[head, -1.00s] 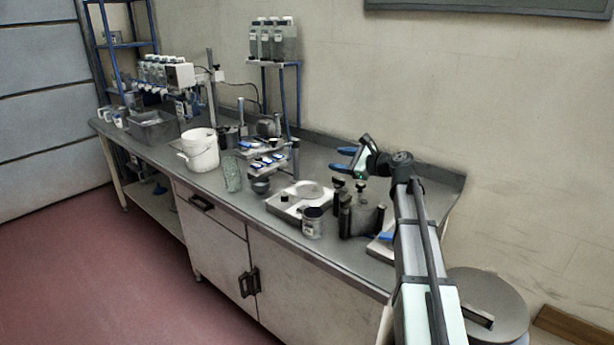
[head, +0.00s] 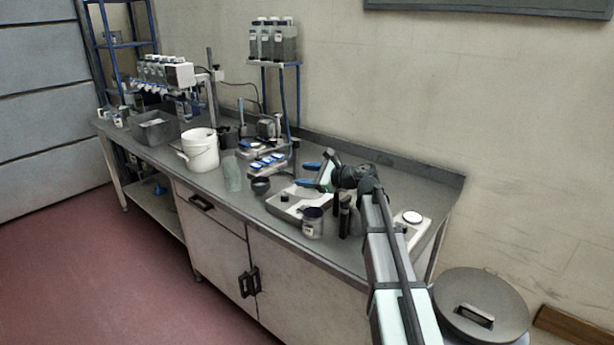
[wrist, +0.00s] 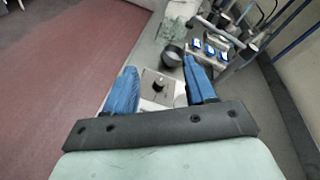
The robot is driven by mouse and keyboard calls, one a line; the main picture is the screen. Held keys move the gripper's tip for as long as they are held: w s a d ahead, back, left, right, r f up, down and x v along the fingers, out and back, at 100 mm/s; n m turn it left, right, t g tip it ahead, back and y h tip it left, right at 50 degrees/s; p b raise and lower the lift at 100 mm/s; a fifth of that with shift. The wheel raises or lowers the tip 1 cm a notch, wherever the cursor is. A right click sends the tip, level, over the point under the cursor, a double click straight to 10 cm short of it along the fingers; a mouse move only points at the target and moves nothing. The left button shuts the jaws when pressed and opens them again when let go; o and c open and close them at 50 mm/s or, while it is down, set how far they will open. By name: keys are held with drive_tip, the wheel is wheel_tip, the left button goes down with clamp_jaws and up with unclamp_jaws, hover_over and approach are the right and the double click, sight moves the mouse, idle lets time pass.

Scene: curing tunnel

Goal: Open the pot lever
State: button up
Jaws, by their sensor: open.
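My gripper (head: 308,174) is open and empty above the bench, over the white plate device; its two blue fingers also show in the wrist view (wrist: 160,75), apart. A round grey lidded pot (head: 496,291) stands low at the right of the bench, with a bar-shaped handle or lever (head: 473,316) on its lid. It is well apart from my gripper. Dark upright clamp-like parts (head: 344,219) stand on the bench just below my arm, which hides much of whatever they belong to. I cannot tell for sure which part is the pot lever.
The white plate device (head: 283,206) with a dark knob (wrist: 158,87) lies under my gripper. A small labelled jar (head: 312,223) stands at the bench's front. A dark cup (head: 260,186), a blue-topped rack (head: 268,164) and a white bucket (head: 200,152) are to the left. A wall stands behind.

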idle(0.3)
drive_tip(key=s+d+r+n+g+h, duration=0.15)
drive_tip(key=d+r+h, duration=0.35)
drive_tip(key=d+r, duration=0.55)
drive_tip(key=s+d+f+m+g+h, duration=0.4)
drive_tip(key=s+d+f+g+h, duration=0.4)
drive_tip(key=s+d, duration=0.5)
drive_tip(key=shift+y, duration=0.6)
drive_tip(key=f, duration=0.9)
drive_tip(key=a+f, duration=0.1)
drive_tip(key=f, duration=0.4)
drive_tip(key=shift+s+a, duration=0.1)
drive_tip(key=shift+s, duration=0.05)
clamp_jaws()
